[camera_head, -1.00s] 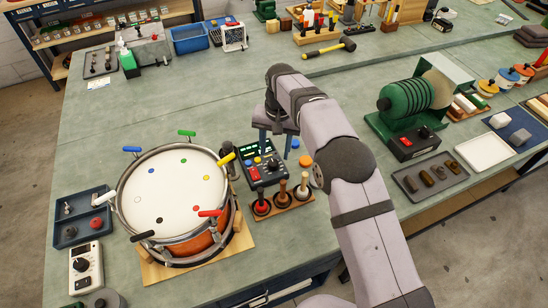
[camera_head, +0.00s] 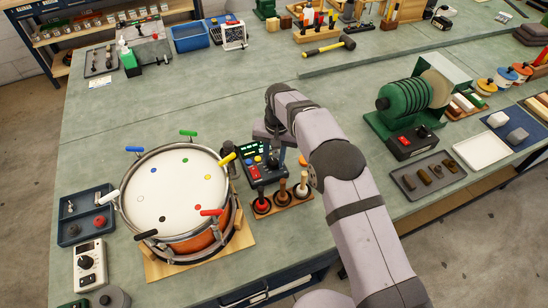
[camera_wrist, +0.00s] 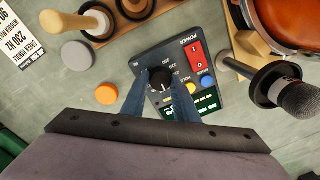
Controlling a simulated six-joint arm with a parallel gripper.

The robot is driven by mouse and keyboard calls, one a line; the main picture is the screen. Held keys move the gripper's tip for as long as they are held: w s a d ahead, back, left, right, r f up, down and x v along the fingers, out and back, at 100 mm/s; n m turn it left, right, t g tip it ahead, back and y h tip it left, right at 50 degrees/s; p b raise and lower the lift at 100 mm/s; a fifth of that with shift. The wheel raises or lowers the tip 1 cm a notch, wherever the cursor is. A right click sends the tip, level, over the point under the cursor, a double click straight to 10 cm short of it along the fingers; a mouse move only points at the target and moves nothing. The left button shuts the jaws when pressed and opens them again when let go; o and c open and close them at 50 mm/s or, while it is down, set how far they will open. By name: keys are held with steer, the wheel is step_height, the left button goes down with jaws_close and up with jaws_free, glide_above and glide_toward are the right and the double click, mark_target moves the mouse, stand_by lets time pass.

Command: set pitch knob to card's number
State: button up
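The black pitch knob (camera_wrist: 159,81) is on a dark control box (camera_wrist: 206,62). In the wrist view, the fingers of my gripper (camera_wrist: 160,84) stand on both sides of the knob with no clear gap, so it looks shut on the knob. In the head view, my gripper (camera_head: 274,152) is down at the box (camera_head: 254,172), and my arm hides the knob. A white card (camera_wrist: 20,45) lies at the upper left of the wrist view and reads 230 Hz. Some scale numbers show by the knob, but its pointer setting is too small to read.
A drum (camera_head: 172,190) with coloured pegs stands left of the box. A microphone (camera_wrist: 292,94) is close by the box. An orange disc (camera_wrist: 106,94) and a grey disc (camera_wrist: 77,55) lie nearby.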

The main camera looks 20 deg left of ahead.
mark_target(275, 160)
steer(key=shift+n, duration=0.5)
steer(key=n+b, duration=0.1)
steer(key=n, duration=0.1)
steer(key=shift+w+n, duration=0.1)
steer(key=shift+n, duration=0.3)
steer(key=n, duration=0.4)
steer(key=shift+a+r+n+b, duration=0.1)
steer(key=shift+n+b, duration=0.2)
steer(key=shift+n, duration=0.1)
steer(key=o, duration=1.1)
steer(key=shift+c, duration=0.2)
steer(key=shift+w+r+b, duration=0.15)
steer(key=shift+r+b, duration=0.65)
steer(key=shift+r, duration=2.9)
